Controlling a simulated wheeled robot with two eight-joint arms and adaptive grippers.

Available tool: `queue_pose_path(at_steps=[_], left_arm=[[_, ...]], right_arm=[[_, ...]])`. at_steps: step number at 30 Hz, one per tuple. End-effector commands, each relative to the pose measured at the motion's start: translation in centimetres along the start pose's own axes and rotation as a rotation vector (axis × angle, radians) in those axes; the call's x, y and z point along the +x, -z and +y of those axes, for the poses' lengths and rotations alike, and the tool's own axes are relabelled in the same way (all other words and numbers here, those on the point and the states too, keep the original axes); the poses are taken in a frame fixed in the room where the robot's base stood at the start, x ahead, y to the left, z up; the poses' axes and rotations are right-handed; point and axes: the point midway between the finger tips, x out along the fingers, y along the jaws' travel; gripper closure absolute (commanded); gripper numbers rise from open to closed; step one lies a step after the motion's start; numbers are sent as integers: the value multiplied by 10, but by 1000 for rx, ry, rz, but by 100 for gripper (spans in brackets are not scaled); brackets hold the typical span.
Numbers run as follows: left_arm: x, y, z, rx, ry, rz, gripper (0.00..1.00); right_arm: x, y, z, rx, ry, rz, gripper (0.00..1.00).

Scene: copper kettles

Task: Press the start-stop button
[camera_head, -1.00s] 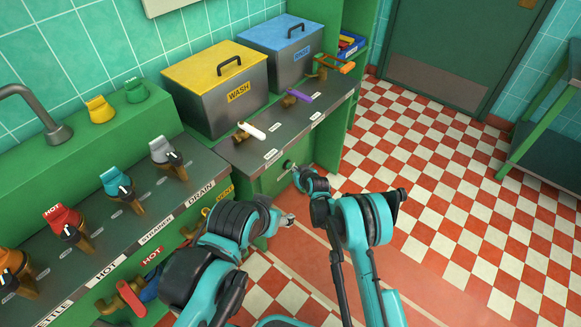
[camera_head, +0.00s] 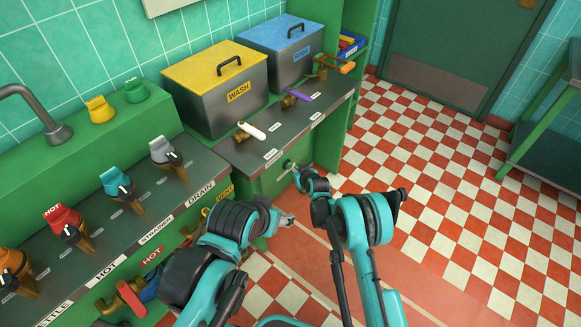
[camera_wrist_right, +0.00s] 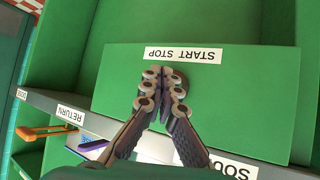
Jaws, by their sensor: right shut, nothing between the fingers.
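The START STOP label (camera_wrist_right: 178,54) is white with black letters and appears upside down on a green panel (camera_wrist_right: 240,100) in the right wrist view. My right gripper (camera_wrist_right: 165,72) is shut and empty, its fingertips right at the panel beside the label. My left gripper (camera_head: 286,220) is small and partly hidden, lower down.
A yellow-lidded WASH box (camera_head: 215,85) and a blue-lidded RINSE box (camera_head: 282,50) stand on the counter (camera_head: 245,150) above. Taps with white (camera_head: 252,131) and purple (camera_head: 298,96) handles project over it. The checkered floor (camera_head: 460,190) to the right is clear.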

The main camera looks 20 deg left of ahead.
Motion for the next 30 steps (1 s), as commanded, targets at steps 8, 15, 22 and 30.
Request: queue_pose_path(at_steps=[8, 15, 22, 30], left_arm=[[0, 0, 0, 0, 0, 0, 44], [0, 0, 0, 0, 0, 0, 44], [0, 0, 0, 0, 0, 0, 44], [0, 0, 0, 0, 0, 0, 44]], right_arm=[[-7, -5, 4, 1, 1, 0, 100], [-9, -6, 6, 1, 0, 0, 100], [-25, -18, 18, 2, -1, 0, 100], [-44, -32, 32, 2, 0, -1, 100]])
